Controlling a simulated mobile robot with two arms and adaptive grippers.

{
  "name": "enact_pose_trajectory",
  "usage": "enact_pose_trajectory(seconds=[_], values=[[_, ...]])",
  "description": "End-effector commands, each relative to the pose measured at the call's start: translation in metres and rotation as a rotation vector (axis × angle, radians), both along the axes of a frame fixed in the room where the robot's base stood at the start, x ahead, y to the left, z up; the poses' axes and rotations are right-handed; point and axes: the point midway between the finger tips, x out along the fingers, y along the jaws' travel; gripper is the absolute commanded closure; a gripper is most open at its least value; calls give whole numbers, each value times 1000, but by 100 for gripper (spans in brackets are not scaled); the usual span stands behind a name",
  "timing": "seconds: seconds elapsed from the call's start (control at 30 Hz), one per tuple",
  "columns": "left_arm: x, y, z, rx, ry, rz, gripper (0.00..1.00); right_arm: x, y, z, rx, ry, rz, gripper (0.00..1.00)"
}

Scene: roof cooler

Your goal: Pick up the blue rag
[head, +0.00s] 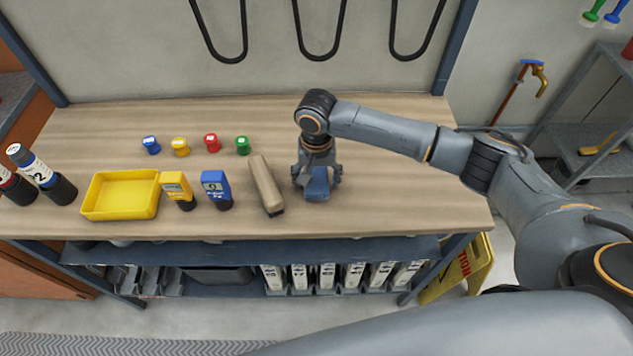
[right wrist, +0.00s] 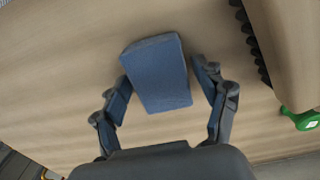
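The blue rag (head: 317,184) is a folded block-like pad lying on the wooden workbench (head: 350,222), right of a tan brush. It shows whole in the right wrist view (right wrist: 157,73). My right gripper (head: 316,182) points down over it. In the right wrist view, the right gripper's fingers (right wrist: 163,80) are spread, one on each side of the rag's near part. Narrow gaps seem to show between fingers and rag; I cannot tell if either touches. My left gripper is not in view.
The bench right of the rag is clear.

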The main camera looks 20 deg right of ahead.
Motion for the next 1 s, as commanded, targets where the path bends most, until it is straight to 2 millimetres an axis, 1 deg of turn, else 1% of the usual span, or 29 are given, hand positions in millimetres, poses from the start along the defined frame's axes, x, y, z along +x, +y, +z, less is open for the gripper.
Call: enact_pose_trajectory(seconds=[0.03, 0.07, 0.1, 0.17, 0.2, 0.5, 0.67, 0.8, 0.87, 1.0], values=[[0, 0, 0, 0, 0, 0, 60, 0, 0, 0, 0, 0, 0, 45], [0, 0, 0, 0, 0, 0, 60, 0, 0, 0, 0, 0, 0, 52], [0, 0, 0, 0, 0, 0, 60, 0, 0, 0, 1, 0, 0, 60], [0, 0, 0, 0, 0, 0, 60, 0, 0, 0, 0, 0, 0, 72], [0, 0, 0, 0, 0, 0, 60, 0, 0, 0, 0, 0, 0, 75], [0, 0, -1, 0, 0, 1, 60, 0, 0, 2, 1, 0, 0, 75], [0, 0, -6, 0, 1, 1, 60, 1, 1, 12, 3, -2, 0, 75], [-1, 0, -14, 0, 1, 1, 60, 1, 2, 33, 4, -3, 1, 75], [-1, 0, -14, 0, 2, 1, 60, -5, 12, 44, 5, -2, 5, 75], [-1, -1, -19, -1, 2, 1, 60, -18, 36, 76, 6, -5, 8, 75]])
